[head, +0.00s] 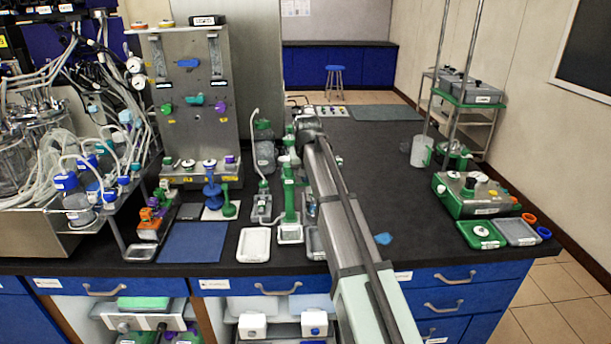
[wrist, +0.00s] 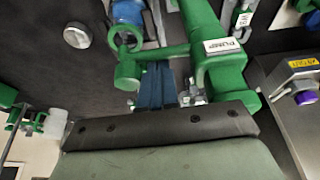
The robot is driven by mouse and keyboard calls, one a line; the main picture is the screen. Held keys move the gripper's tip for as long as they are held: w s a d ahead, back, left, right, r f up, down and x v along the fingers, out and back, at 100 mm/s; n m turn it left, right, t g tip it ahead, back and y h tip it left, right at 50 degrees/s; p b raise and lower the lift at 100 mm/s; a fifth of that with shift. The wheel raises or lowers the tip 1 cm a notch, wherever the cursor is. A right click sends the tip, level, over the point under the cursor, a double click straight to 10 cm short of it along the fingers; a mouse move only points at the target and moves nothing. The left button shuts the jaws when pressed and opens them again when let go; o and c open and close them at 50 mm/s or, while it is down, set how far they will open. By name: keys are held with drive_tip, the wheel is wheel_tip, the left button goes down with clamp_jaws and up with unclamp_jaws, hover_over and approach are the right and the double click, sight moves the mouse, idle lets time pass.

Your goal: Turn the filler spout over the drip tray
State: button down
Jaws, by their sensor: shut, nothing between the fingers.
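In the wrist view, my gripper (wrist: 160,70) shows as two dark blue fingers, shut together and empty. Their tips are beside a green side arm (wrist: 165,52), which I take to be the filler spout; I cannot tell whether they touch it. The side arm joins a thick green post (wrist: 222,62) with a white label and ends in a green block on the left. In the head view, a green post (head: 290,195) stands on the bench behind my arm, which hides my fingers. A pale tray (head: 253,245) lies at its front left; I cannot tell which tray is the drip tray.
A grey tray (head: 314,243) is partly hidden by my arm. A blue mat (head: 193,243) lies to the left, before a steel panel (head: 190,90). A clear bottle (head: 264,150) stands behind the post. The black bench right of my arm is mostly clear, with green-based equipment (head: 473,197) farther right.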

drive_tip(key=shift+s, duration=0.8)
drive_tip(key=s+a+m+h, duration=0.2)
drive_tip(key=s+a+m, duration=0.1)
drive_tip(key=m, duration=0.4)
drive_tip(key=shift+s+a+m+g+h, duration=0.3)
drive_tip(key=shift+s+a+g, duration=0.1)
drive_tip(key=shift+s, duration=0.5)
drive_tip(key=shift+a, duration=0.35)
drive_tip(key=shift+d, duration=0.1)
